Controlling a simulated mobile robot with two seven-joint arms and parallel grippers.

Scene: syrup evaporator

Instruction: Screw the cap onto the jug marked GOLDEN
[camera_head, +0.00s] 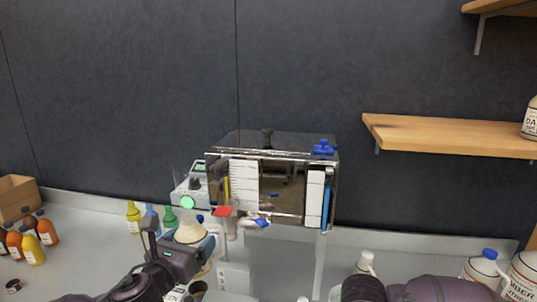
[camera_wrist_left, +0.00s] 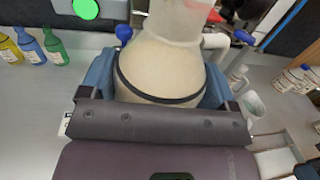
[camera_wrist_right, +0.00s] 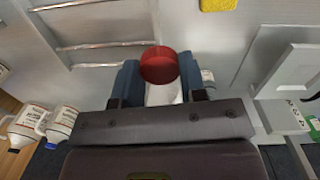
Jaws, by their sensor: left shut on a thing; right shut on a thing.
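My left gripper (camera_head: 192,240) is shut around a cream, round-bodied vessel (camera_wrist_left: 160,68) with a dark band and a paler neck. The vessel (camera_head: 190,231) is upright in the head view, in front of the evaporator. My right gripper (camera_wrist_right: 160,80) is shut on a red cap (camera_wrist_right: 159,65). A white surface shows below the cap between the fingers; I cannot tell whether it belongs to the same thing. In the head view the right fingertips do not show. I cannot read GOLDEN on any jug.
The evaporator (camera_head: 270,185) stands at the back. White jugs, one with a blue cap (camera_head: 489,253), stand at the right; they also show in the right wrist view (camera_wrist_right: 62,122). Coloured bottles (camera_head: 32,248) and a cardboard box (camera_head: 14,195) are at the left. A wooden shelf (camera_head: 440,136) juts out above right.

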